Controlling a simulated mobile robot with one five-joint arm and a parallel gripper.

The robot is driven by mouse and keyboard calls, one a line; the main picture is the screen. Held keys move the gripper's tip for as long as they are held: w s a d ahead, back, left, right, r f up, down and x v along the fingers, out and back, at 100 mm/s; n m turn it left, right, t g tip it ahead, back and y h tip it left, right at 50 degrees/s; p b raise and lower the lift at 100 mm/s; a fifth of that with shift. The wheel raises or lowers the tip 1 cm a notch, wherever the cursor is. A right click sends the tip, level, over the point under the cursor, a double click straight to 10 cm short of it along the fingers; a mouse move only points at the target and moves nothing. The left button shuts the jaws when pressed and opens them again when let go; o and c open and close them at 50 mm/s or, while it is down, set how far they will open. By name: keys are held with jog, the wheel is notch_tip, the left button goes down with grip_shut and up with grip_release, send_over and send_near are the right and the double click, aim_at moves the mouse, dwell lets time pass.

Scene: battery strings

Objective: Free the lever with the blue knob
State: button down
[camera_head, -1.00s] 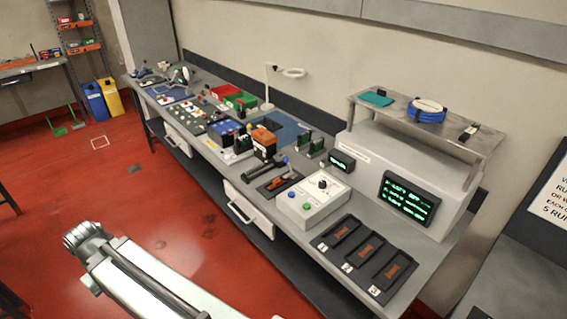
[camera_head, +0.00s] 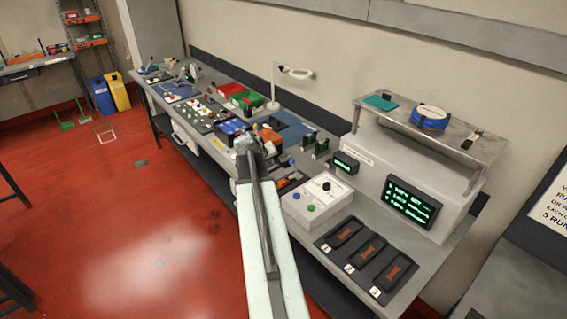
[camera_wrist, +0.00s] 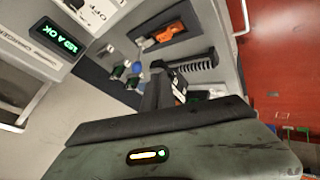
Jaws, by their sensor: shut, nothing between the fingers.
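A small blue knob (camera_head: 291,161) shows on the bench just right of my arm's end; it also shows in the wrist view (camera_wrist: 138,68), left of my gripper's tip. A black ribbed piece (camera_wrist: 195,66) lies on the other side of the tip; my gripper hides the part between, so I cannot tell whether they join. My gripper (camera_wrist: 165,85) is shut and empty, close to both; I cannot tell whether it touches either. In the head view my arm covers most of this spot.
An orange tool (camera_wrist: 168,35) lies in a dark recess close by. A white control box (camera_head: 318,203) with a black knob and buttons stands to the right, and three numbered dark bays (camera_head: 365,258) lie beyond it. Green-and-black blocks (camera_head: 320,150) stand behind.

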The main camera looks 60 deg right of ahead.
jog(key=shift+f, duration=0.1)
jog(key=b+x, duration=0.8)
jog(key=x, duration=0.3)
jog(key=shift+w+a+f+b, duration=0.15)
jog(key=shift+a+b, duration=0.05)
jog(key=shift+b, duration=0.15)
jog(key=shift+s+d+r+p, duration=0.8)
jog(key=shift+d+r+p, duration=0.15)
jog(key=shift+d, duration=0.1)
jog(key=shift+s+d, duration=0.3)
jog(key=shift+d, duration=0.1)
jog(key=shift+w+r, duration=0.1)
jog(key=shift+w, duration=0.05)
